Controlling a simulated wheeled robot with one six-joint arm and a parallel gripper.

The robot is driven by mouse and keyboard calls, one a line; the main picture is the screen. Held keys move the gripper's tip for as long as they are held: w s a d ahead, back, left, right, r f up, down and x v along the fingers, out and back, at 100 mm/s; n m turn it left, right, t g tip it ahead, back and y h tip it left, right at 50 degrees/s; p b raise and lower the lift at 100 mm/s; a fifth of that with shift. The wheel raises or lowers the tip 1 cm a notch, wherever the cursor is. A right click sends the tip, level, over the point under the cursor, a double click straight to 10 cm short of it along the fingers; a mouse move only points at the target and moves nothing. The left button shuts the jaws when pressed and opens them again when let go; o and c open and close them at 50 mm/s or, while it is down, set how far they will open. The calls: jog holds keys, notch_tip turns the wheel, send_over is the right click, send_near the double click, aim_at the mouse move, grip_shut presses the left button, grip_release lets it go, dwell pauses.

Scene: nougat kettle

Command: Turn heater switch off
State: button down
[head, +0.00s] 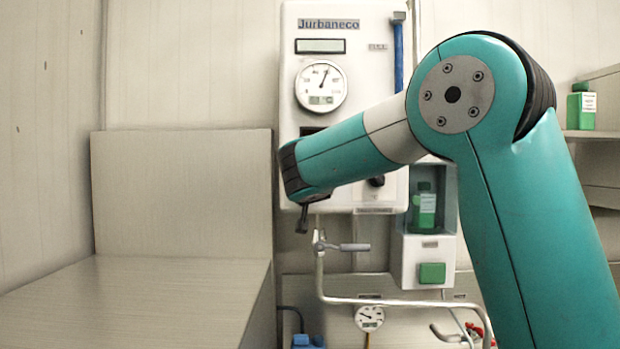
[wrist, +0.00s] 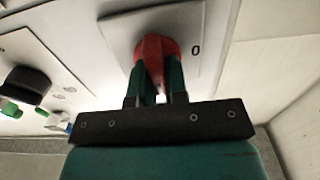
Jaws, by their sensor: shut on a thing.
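The heater switch is a red knob (wrist: 154,47) on a pale square plate (wrist: 118,38) with a "0" mark to the right of the knob, in the wrist view. My gripper (wrist: 157,70) is shut on this red knob, one green finger on each side. The knob's exact pointing direction is partly hidden by the fingers. In the head view my teal arm reaches to the white Jurbaneco panel (head: 297,118).
A black knob (wrist: 26,88) sits left of the switch in the wrist view, with green parts below it. In the head view a dial gauge (head: 321,86) is above my arm, and a pipe with a lever tap (head: 340,246) is below. A bare counter (head: 150,300) lies left.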

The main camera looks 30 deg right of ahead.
jog(key=shift+n, duration=0.3)
jog(key=n+b, duration=0.1)
jog(key=n, duration=0.3)
jog(key=shift+w+a+f+b, duration=0.15)
jog(key=shift+a+b, duration=0.05)
jog(key=shift+b, duration=0.2)
jog(key=n, duration=0.8)
jog(key=f+n+p, duration=0.1)
jog(key=n, duration=0.4)
jog(key=shift+w+a, duration=0.25)
jog(key=shift+a, duration=0.05)
jog(key=c, duration=1.1)
grip_release()
jog(key=shift+c, duration=0.2)
